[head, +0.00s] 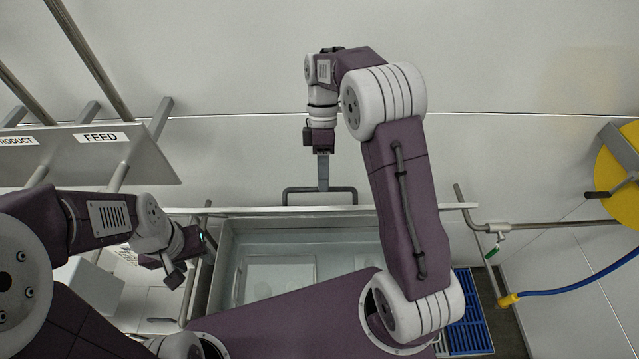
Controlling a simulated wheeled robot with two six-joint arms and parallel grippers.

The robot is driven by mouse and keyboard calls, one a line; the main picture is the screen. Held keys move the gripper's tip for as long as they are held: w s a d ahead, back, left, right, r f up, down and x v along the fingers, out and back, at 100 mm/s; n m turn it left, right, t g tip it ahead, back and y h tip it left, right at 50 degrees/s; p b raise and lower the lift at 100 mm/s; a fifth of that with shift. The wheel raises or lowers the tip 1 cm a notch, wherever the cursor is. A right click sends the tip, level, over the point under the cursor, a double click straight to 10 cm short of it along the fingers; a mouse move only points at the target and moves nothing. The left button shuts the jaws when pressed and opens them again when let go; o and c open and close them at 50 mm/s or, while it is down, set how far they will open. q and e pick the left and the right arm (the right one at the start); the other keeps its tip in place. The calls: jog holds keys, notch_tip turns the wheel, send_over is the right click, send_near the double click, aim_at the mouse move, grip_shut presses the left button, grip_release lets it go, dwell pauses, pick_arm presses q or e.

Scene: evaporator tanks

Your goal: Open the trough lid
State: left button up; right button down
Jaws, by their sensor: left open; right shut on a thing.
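The trough (300,243) lies in the middle of the head view with its pale inside showing. The lid (250,212) shows as a thin, pale strip along the trough's far side, seen nearly edge-on and looking raised. Its dark bar handle (345,190) sticks out on the far side of that strip. My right gripper (322,165) is shut on the handle from above in the picture. My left gripper (178,270) is open and empty near the trough's left side. My own body and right arm hide the trough's near right part.
A panel with FEED and PRODUCT labels (104,138) and pipes stands at the upper left. A horizontal pipe (550,225), a yellow reel (620,170) and a blue hose (580,283) are at the right. A blue crate (468,325) is at the lower right.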

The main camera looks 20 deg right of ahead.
pick_arm(q)
jog(key=shift+w+f, duration=0.1)
jog(key=shift+w, duration=0.05)
pick_arm(e)
jog(key=shift+w+d+f, duration=0.2)
jog(key=shift+w+f, duration=0.15)
jog(key=shift+w, duration=0.25)
jog(key=c, duration=1.5)
grip_release()
jog(key=shift+w+f, duration=0.1)
jog(key=shift+o, duration=0.6)
jog(key=shift+w+d+f, duration=0.1)
jog(key=shift+w+d, duration=0.05)
jog(key=shift+w, duration=0.3)
jog(key=shift+w+d+f, duration=0.1)
jog(key=shift+w, duration=0.3)
jog(key=shift+s+a+r, duration=0.15)
jog(key=shift+s+r, duration=0.1)
jog(key=shift+s, duration=0.35)
jog(key=shift+c, duration=0.4)
pick_arm(q)
jog(key=shift+w+d, duration=0.2)
jog(key=shift+w, duration=0.5)
pick_arm(e)
jog(key=shift+w+f, duration=0.1)
jog(key=shift+w, duration=0.25)
pick_arm(q)
jog(key=shift+s, duration=0.15)
pick_arm(e)
jog(key=shift+s, duration=0.15)
